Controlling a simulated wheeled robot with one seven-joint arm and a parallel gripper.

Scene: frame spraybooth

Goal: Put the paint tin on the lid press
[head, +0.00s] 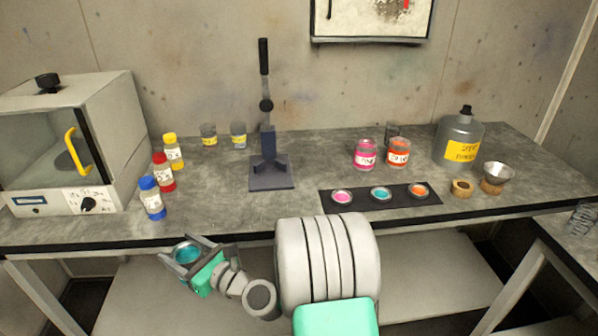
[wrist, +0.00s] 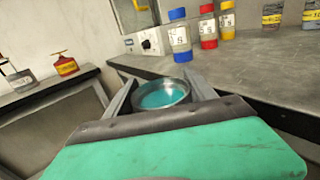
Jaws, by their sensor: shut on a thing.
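The paint tin (head: 186,253) is a round open tin with teal paint in it. My gripper (head: 190,249) is shut on it and holds it in front of the bench's front edge, at the lower left of the head view. In the wrist view the tin (wrist: 161,94) sits between the two fingers and looks roughly upright. The lid press (head: 271,172) is a dark stand with a flat base and a tall upright lever, on the middle of the bench. It is behind and to the right of my gripper, well apart from the tin. Its base looks empty.
Bottles with blue (head: 151,198), red (head: 163,172) and yellow (head: 173,152) caps stand beside the glass-fronted oven (head: 105,110). Two small jars stand behind, left of the press. A dark mat (head: 365,208) with three colour lids lies at right. Bench around the press is clear.

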